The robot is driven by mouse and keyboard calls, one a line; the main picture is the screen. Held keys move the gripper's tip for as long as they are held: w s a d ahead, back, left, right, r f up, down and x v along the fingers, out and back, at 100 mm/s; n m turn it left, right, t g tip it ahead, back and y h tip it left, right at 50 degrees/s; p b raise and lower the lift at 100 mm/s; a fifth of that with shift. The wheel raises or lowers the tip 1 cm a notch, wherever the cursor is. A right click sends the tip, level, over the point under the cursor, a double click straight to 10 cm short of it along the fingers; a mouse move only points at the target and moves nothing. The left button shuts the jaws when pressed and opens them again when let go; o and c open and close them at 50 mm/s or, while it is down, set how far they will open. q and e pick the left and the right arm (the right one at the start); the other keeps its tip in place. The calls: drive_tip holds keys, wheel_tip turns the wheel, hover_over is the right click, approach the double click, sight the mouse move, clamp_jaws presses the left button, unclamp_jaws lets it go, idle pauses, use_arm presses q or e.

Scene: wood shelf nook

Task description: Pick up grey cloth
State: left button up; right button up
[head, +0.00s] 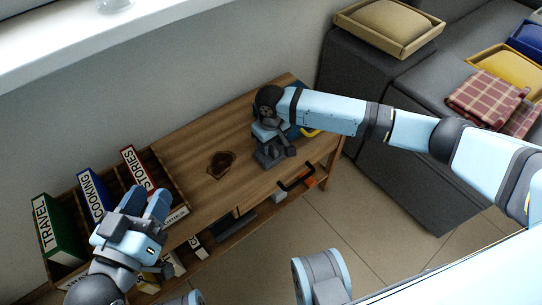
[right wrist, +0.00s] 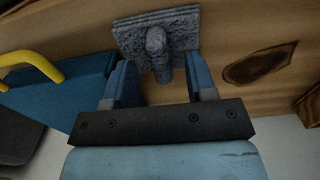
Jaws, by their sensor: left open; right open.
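The grey cloth (right wrist: 183,27) lies on the wooden table top, spread roughly square with a raised fold in its middle. In the right wrist view, my right gripper (right wrist: 160,75) is open, with one finger on each side of the fold's near end; I cannot tell whether they touch it. In the head view, the gripper (head: 270,140) is above the table's far right part, and the cloth (head: 268,160) is partly hidden beneath it. My left gripper (head: 146,203) is open and empty over the book box, far from the cloth.
A blue object with a yellow handle (right wrist: 45,62) stands close beside the right gripper. A dark brown patch (head: 220,164) marks the table top (head: 190,150). A wooden box (head: 176,180) holds labelled books at left. A grey sofa (head: 375,150) stands at right.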

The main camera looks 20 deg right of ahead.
wheel_tip(320, 180, down, 2)
drive_tip(key=shift+f, duration=0.1)
use_arm(q)
drive_tip(key=shift+f+g, duration=0.3)
drive_tip(key=shift+f, duration=0.6)
use_arm(e)
clamp_jaws()
wheel_tip(320, 180, up, 14)
drive_tip(key=p, duration=0.6)
wheel_tip(320, 180, up, 6)
drive_tip(key=f+p, duration=0.1)
drive_tip(key=p, duration=0.1)
hover_over(271, 146)
use_arm(q)
wheel_tip(271, 146, up, 6)
drive_tip(key=a+t+y, duration=0.1)
drive_tip(key=t, duration=0.1)
drive_tip(key=shift+a+r+n, duration=0.15)
drive_tip(key=shift+a+n, duration=0.15)
drive_tip(key=shift+n, duration=0.1)
use_arm(e)
drive_tip(key=shift+r, duration=0.6)
drive_tip(key=c, duration=0.9)
unclamp_jaws()
